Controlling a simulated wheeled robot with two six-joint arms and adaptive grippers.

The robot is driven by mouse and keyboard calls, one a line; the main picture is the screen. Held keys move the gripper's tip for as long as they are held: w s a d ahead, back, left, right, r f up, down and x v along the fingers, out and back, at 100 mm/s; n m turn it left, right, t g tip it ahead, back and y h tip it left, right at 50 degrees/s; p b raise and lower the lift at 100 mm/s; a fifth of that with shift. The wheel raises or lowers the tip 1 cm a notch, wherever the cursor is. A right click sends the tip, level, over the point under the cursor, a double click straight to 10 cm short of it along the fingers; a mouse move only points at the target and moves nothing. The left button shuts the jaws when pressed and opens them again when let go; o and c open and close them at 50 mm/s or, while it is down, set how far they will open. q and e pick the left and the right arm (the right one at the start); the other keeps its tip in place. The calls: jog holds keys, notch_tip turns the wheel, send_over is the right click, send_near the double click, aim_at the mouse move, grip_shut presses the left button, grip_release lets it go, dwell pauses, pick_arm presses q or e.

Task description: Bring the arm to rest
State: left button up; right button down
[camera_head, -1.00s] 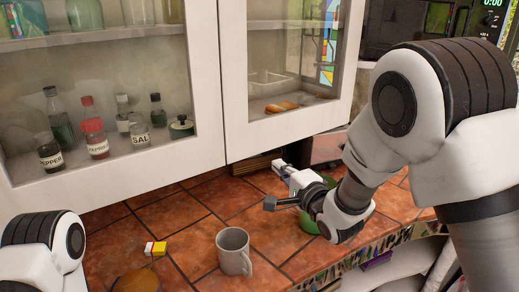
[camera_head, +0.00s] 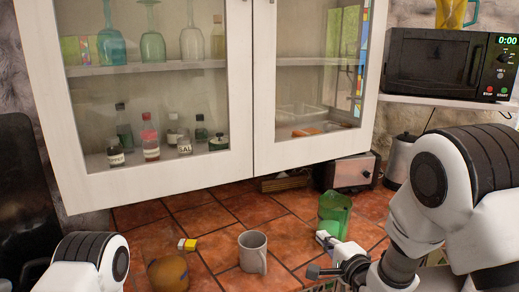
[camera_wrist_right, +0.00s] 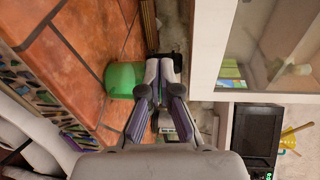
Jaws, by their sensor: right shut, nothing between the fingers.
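My right gripper (camera_head: 319,254) is at the lower right of the head view, over the front part of the counter. It is shut and empty; its closed fingers also show in the right wrist view (camera_wrist_right: 163,68). A green container (camera_head: 334,214) stands on the counter just behind the gripper in the head view. In the right wrist view the green container (camera_wrist_right: 122,80) appears left of the fingers. A link of my left arm shows at the lower left of the head view, but its gripper is out of the picture.
A grey mug (camera_head: 253,252), a brown round item (camera_head: 168,274) and a small yellow-and-white block (camera_head: 187,244) stand on the tiled counter (camera_head: 215,217). A glass-door cabinet (camera_head: 240,110) hangs above. A toaster (camera_head: 352,172), a kettle (camera_head: 401,160) and a microwave (camera_head: 447,65) are at right.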

jog(key=s+d+f+g+h, duration=0.1)
jog(key=s+d+f+g, duration=0.1)
jog(key=s+f, duration=0.45)
jog(key=s+d+f+g+h, duration=0.1)
jog(key=s+d+f+g, duration=0.2)
jog(key=f, duration=0.7)
jog(key=s+f+g+h, duration=0.1)
jog(key=s+f+g, duration=0.1)
jog(key=s+f, duration=0.55)
jog(key=s+d+f+n+g+h, duration=0.1)
jog(key=s+d+f+n+g, duration=0.1)
jog(key=s+f+n+g, duration=0.2)
jog(key=s+d+f+n+g, duration=0.2)
jog(key=s+f+n+g, duration=0.2)
jog(key=s+n, duration=0.6)
jog(key=s+f, duration=0.1)
jog(key=s, duration=0.8)
jog(key=shift+d+f+n+g+h, duration=0.2)
jog(key=shift+n+g+h, duration=0.1)
jog(key=shift+n+h, duration=0.1)
